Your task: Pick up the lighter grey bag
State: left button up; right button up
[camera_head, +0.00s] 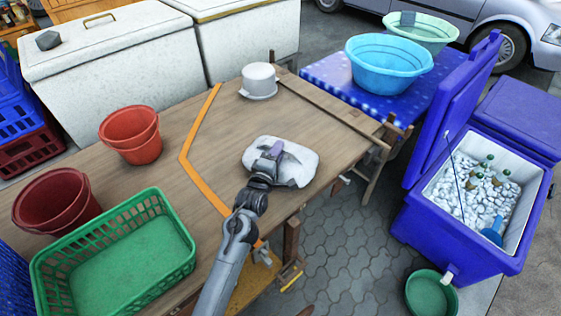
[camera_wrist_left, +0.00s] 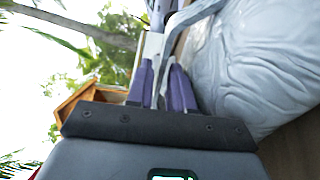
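The lighter grey bag (camera_head: 303,166), pale and whitish with a greyer side, lies on the wooden table (camera_head: 215,140) near its front edge. My left gripper (camera_head: 272,151) reaches over the bag's left part and hides some of it. In the left wrist view the bag (camera_wrist_left: 262,62) fills the upper right, right beside the fingers. The left gripper's purple-grey fingers (camera_wrist_left: 166,75) are close together, with a thin grey strip that looks like the bag's edge between them. My right gripper is not in view.
An orange strip (camera_head: 189,170) and a white pot (camera_head: 258,79) are on the table behind and left of the bag. Red buckets (camera_head: 131,137) and a green basket (camera_head: 157,262) stand further left. A blue cooler (camera_head: 450,235) stands on the paving at right.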

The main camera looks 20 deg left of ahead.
pick_arm(q)
grip_shut()
dwell(1.4)
jog(key=shift+r, duration=0.1)
